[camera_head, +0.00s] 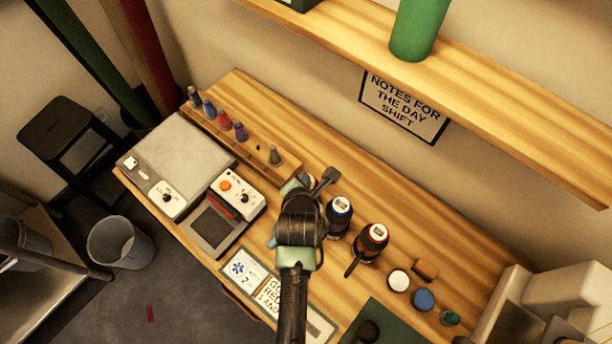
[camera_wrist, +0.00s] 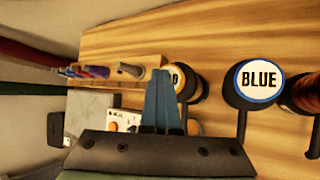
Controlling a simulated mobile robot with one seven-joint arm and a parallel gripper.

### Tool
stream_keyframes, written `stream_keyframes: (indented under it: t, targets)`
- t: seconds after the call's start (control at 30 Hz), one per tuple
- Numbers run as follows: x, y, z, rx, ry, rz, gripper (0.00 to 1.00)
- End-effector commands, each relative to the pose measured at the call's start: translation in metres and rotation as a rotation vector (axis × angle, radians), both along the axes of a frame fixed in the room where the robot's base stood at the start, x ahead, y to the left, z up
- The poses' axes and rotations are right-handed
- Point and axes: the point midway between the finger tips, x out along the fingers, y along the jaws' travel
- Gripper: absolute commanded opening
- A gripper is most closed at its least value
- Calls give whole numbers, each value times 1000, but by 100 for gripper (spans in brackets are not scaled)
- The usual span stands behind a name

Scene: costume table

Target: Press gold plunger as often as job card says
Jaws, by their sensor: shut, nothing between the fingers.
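My gripper (camera_wrist: 162,85) is shut and empty. In the wrist view its blue fingers overlap the gold-rimmed plunger top (camera_wrist: 176,73), whose label shows only its last letters. I cannot tell whether they touch. In the head view my wrist and gripper (camera_head: 293,187) largely hide that plunger. The blue plunger (camera_wrist: 259,80) stands right of it, labelled BLUE, also in the head view (camera_head: 341,206). The red-rimmed plunger (camera_head: 376,233) is further right. A job card (camera_head: 240,267) shows a blue symbol and "2". The card beside it (camera_head: 270,292) begins with "GO" and "RED", partly hidden by my arm.
A grey scale-like box (camera_head: 180,155), a small control box with an orange button (camera_head: 238,193) and a rack of several small bottles (camera_head: 225,140) lie left. Round lids (camera_head: 423,299) and a green mat (camera_head: 385,322) lie right. A shelf (camera_head: 470,85) overhangs the back.

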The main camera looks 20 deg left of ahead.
Motion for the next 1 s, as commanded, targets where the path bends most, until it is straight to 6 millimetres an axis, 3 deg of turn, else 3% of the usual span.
stream_keyframes:
  t: [0.33,0.77,1.0]
  targets:
    - [-2,0,20,-1,6,1,0]
    - [-1,0,24,0,2,1,0]
    - [-1,0,45,0,1,0,0]
